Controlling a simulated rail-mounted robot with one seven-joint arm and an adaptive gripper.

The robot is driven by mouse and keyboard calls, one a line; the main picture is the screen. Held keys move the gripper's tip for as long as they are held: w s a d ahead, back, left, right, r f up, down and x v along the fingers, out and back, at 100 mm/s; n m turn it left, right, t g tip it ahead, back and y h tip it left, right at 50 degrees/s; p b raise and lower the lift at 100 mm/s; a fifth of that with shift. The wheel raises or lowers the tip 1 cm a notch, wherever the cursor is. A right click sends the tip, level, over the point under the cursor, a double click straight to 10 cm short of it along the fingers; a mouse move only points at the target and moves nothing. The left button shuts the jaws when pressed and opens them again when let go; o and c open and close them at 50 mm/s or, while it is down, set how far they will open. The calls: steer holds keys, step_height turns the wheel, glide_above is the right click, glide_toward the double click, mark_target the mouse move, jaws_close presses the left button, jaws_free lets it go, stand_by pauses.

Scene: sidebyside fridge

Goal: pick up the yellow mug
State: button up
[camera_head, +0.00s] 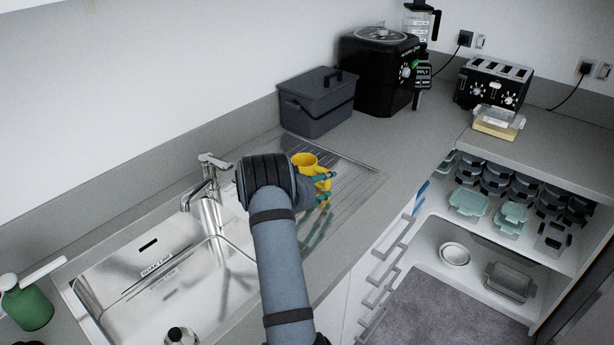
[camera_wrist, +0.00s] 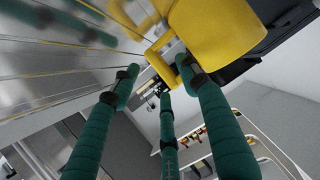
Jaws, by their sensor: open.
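The yellow mug (camera_head: 303,160) stands upright on the ridged drainboard beside the sink, partly hidden by my arm. In the wrist view the mug (camera_wrist: 210,30) fills the top centre, with its handle reaching down and left towards my fingers. My gripper (camera_head: 323,186) is beside the mug on its handle side, largely hidden by my arm. In the wrist view my gripper (camera_wrist: 157,78) shows teal fingers spread apart. The right fingertip overlaps the handle in the picture; I cannot tell if it touches. Nothing is held.
A dark grey box (camera_head: 316,103) stands close behind the mug, with a black cooker (camera_head: 375,72) beyond it. The faucet (camera_head: 208,185) and steel sink (camera_head: 150,270) are to the left. The counter right of the drainboard (camera_head: 350,180) is clear.

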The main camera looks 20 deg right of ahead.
mark_target(327, 181)
steer(key=x, duration=0.2)
steer(key=p+x, duration=0.1)
steer(key=x, duration=0.1)
steer(key=shift+r, duration=0.25)
steer(key=shift+c, duration=1.1)
jaws_close()
steer(key=shift+w, duration=0.1)
